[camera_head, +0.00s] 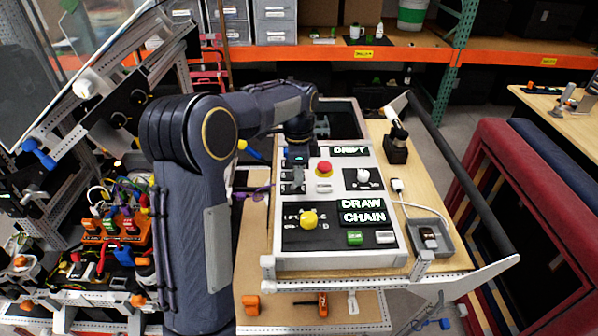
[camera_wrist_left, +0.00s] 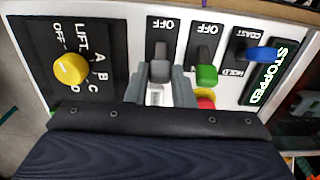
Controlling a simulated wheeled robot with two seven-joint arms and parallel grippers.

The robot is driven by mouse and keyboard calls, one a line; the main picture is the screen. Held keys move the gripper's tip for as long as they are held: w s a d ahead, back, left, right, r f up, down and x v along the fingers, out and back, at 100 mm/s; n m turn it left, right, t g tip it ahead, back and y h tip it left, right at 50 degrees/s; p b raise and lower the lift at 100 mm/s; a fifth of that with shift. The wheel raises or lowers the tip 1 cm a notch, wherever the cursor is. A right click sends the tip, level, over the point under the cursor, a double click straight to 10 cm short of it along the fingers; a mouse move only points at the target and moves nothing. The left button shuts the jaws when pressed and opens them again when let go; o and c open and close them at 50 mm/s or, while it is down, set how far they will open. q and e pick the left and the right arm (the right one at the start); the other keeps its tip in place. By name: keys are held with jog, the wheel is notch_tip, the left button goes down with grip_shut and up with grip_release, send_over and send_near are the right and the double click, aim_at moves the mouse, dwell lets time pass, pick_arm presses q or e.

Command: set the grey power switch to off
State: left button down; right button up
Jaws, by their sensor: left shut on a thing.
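The grey power switch (camera_wrist_left: 160,62) is a small lever in a dark plate with OFF printed at one end, seen in the wrist view. My left gripper (camera_wrist_left: 161,80) has its two grey fingers on either side of the lever and is shut on it. In the head view my left gripper (camera_head: 293,181) is over the left edge of the light control panel (camera_head: 335,258), and it hides the switch there. The lever's exact position is hard to tell between the fingers. My right gripper is in neither view.
In the wrist view a green switch (camera_wrist_left: 206,75) and blue switch (camera_wrist_left: 262,54) are close by. A grey tray (camera_head: 446,241) sits right of the panel.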

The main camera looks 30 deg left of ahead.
aim_at(293, 184)
pick_arm(q)
jog(key=shift+s+a+f+t+h+b, duration=0.1)
jog(key=shift+s+a+t+h+b, duration=0.15)
jog(key=shift+a+t+h+b, duration=0.4)
jog(key=a+t+h+b, duration=0.1)
jog(key=h+b, duration=0.1)
jog(key=b, duration=0.1)
jog(key=s+t+h+b, duration=0.1)
jog(key=h+b, duration=0.1)
jog(key=b, duration=0.2)
jog(key=a+f+t+h+b, duration=0.1)
jog(key=h+b, duration=0.1)
jog(key=b, duration=0.1)
jog(key=shift+s+a+b, duration=0.3)
jog(key=shift+s+b, duration=0.05)
jog(key=shift+s+a+r+t+h+b, duration=0.2)
jog(key=shift+t+h+b, duration=0.3)
jog(key=shift+b, duration=0.45)
jog(key=c, duration=1.2)
grip_release()
jog(key=shift+c, duration=0.2)
